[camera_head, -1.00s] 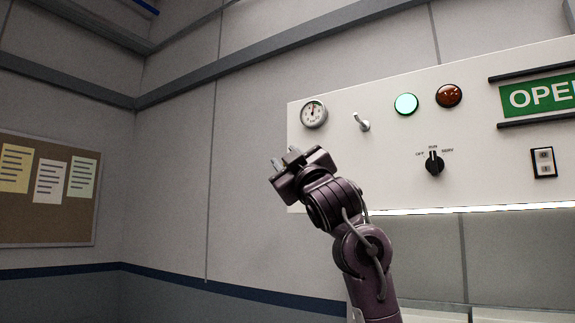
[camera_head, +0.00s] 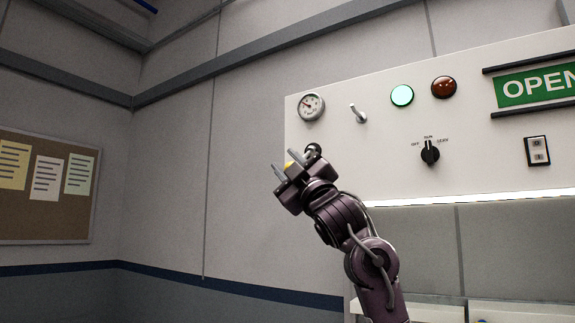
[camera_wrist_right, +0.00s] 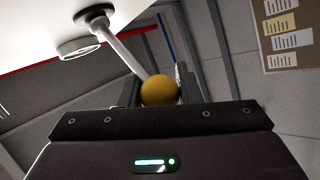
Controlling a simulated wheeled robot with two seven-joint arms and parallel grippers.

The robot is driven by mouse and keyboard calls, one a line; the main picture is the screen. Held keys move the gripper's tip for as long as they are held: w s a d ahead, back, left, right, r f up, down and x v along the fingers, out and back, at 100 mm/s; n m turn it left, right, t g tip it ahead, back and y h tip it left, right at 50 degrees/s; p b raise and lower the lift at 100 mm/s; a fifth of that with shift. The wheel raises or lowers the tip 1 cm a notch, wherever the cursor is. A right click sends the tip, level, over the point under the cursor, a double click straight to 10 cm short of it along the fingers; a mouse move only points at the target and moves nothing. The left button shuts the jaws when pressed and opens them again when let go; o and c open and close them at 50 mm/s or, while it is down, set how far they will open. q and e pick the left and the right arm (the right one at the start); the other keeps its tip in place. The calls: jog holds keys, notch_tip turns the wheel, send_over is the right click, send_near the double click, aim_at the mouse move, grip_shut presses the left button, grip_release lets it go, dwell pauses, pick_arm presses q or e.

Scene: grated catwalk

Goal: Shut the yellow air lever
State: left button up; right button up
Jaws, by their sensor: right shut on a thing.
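The yellow air lever has a yellow ball knob (camera_wrist_right: 159,90) on a pale rod, which rises from a dark round base on the white panel. In the head view a bit of the yellow knob (camera_head: 289,165) shows between the fingers, and the dark base shows just behind the gripper. My right gripper (camera_head: 286,166) is shut on the knob, one finger on each side in the wrist view. Most of the rod is hidden behind the gripper in the head view. My left gripper is not in view.
The white panel (camera_head: 385,180) carries a round gauge (camera_head: 311,107), a toggle (camera_head: 358,113), a lit green lamp (camera_head: 402,96), a dark red lamp (camera_head: 443,87), a rotary selector (camera_head: 429,152) and an OPEN sign (camera_head: 535,88). Bare wall lies left of the panel.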

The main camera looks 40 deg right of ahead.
jog(key=shift+w+f, duration=0.1)
jog(key=shift+f, duration=0.05)
jog(key=o, duration=1)
jog(key=shift+c, duration=0.2)
jog(key=b+v, duration=0.4)
jog(key=v, duration=0.3)
jog(key=shift+s+f, duration=0.25)
jog(key=shift+s, duration=0.1)
